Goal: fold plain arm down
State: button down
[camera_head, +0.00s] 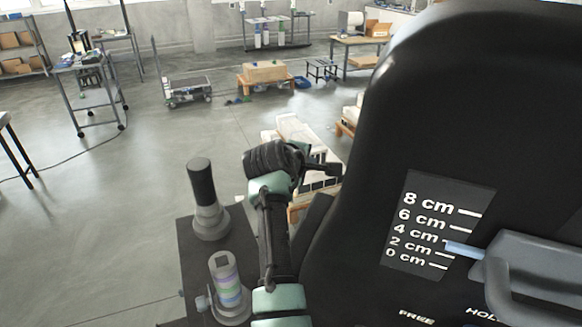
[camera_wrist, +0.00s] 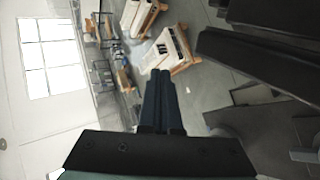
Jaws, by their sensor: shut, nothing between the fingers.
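A plain column with a dark top and a grey flared collar (camera_head: 207,205) stands upright on a dark base at lower left in the head view. I cannot tell which part is the plain arm. A large black panel (camera_head: 460,110) fills the right, with a 0 to 8 cm scale and a grey lever (camera_head: 520,275) with a blue pointer near the 2 to 4 cm marks. My gripper (camera_head: 338,170) is shut and empty, beside the panel's left edge; its fingers also show in the wrist view (camera_wrist: 161,76).
A trolley (camera_head: 187,92), a low wooden table (camera_head: 262,78) and shelving stand farther back. The floor at left is mostly open, with a cable across it.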

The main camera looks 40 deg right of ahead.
jog(key=b+v, duration=0.2)
jog(key=v, duration=0.8)
jog(key=shift+f, duration=0.1)
